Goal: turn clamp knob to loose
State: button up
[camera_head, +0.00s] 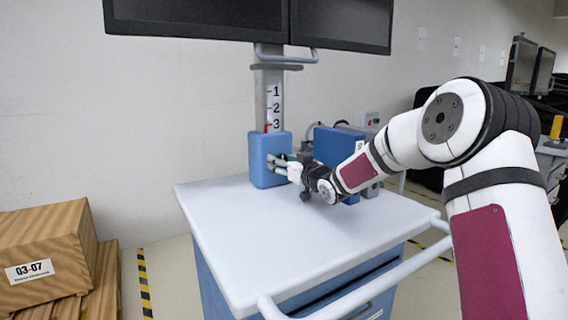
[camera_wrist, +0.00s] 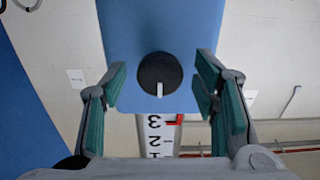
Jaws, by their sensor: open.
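The clamp knob (camera_wrist: 163,68) is a round black dial with a white pointer mark, on the face of a blue clamp block (camera_wrist: 120,30). In the wrist view the mark points down, toward the numbered scale (camera_wrist: 156,135). The blue block also shows in the head view (camera_head: 261,150), at the foot of the column; there I cannot make out the knob behind my gripper. My gripper (camera_wrist: 162,80) is open, with one green-padded finger on each side of the knob and a visible gap on both sides. In the head view my gripper (camera_head: 281,164) is close to the block.
The white cart top (camera_head: 270,235) is mostly clear. A blue box (camera_head: 336,146) stands just right of my gripper. Two monitors (camera_head: 195,18) hang above on the column (camera_head: 262,90), with a handle (camera_head: 285,58) below them. A white rail (camera_head: 360,275) runs along the cart's front.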

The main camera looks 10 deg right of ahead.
jog(key=c, duration=1.2)
jog(key=shift+o, duration=0.2)
